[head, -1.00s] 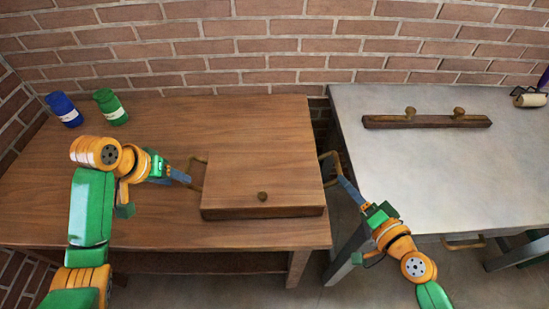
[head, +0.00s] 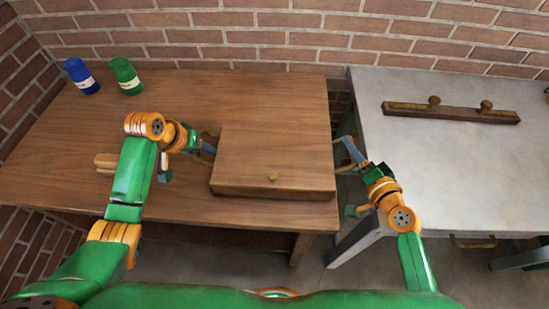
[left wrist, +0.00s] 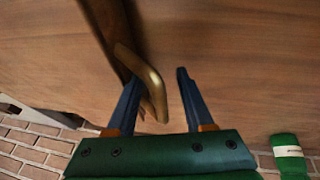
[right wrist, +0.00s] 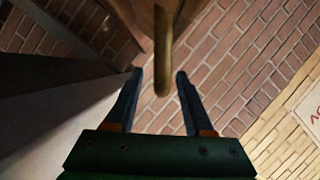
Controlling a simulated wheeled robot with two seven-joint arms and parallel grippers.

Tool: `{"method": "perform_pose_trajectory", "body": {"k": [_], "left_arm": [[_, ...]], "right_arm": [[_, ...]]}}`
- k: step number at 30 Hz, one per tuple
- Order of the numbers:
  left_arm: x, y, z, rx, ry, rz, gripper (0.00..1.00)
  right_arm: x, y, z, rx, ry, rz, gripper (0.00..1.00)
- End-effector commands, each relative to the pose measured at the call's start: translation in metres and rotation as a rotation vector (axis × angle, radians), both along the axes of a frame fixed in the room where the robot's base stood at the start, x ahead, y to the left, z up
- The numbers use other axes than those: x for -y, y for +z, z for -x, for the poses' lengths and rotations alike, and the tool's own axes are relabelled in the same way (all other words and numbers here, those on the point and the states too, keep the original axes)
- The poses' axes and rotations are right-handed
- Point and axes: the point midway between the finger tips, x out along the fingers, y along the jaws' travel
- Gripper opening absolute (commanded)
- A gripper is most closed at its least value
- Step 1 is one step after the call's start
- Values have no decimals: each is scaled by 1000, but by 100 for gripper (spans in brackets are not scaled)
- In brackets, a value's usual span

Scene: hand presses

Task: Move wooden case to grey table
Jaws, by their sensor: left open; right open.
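The wooden case (head: 277,145), flat with a small knob on its front, lies on the brown wooden table, near that table's right edge. My left gripper (head: 207,150) is at the case's left side; in the left wrist view its open fingers (left wrist: 155,95) stand on either side of the brass handle (left wrist: 148,75). My right gripper (head: 346,146) is at the right side; in the right wrist view its open fingers (right wrist: 160,78) flank the other handle (right wrist: 163,55). The grey table (head: 450,180) stands to the right, across a narrow gap.
A long wooden bar with two knobs (head: 450,113) lies at the back of the grey table; its front is clear. A blue jar (head: 81,76) and a green jar (head: 126,76) stand at the back left of the brown table (head: 180,105).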

Motion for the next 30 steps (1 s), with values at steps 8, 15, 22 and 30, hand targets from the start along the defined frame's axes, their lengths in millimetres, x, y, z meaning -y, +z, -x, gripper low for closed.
{"method": "perform_pose_trajectory", "body": {"k": [8,15,22,30], "left_arm": [[1,-5,-2,0,0,-1,52],[1,-5,-2,0,0,-1,9],[1,-5,-2,0,0,-1,0],[1,-5,-2,0,0,-1,0]], "right_arm": [[-2,-1,-5,-1,2,1,52],[-2,-1,-5,0,1,1,9],[-2,-1,-5,0,1,1,0],[-2,-1,-5,-1,1,1,0]]}}
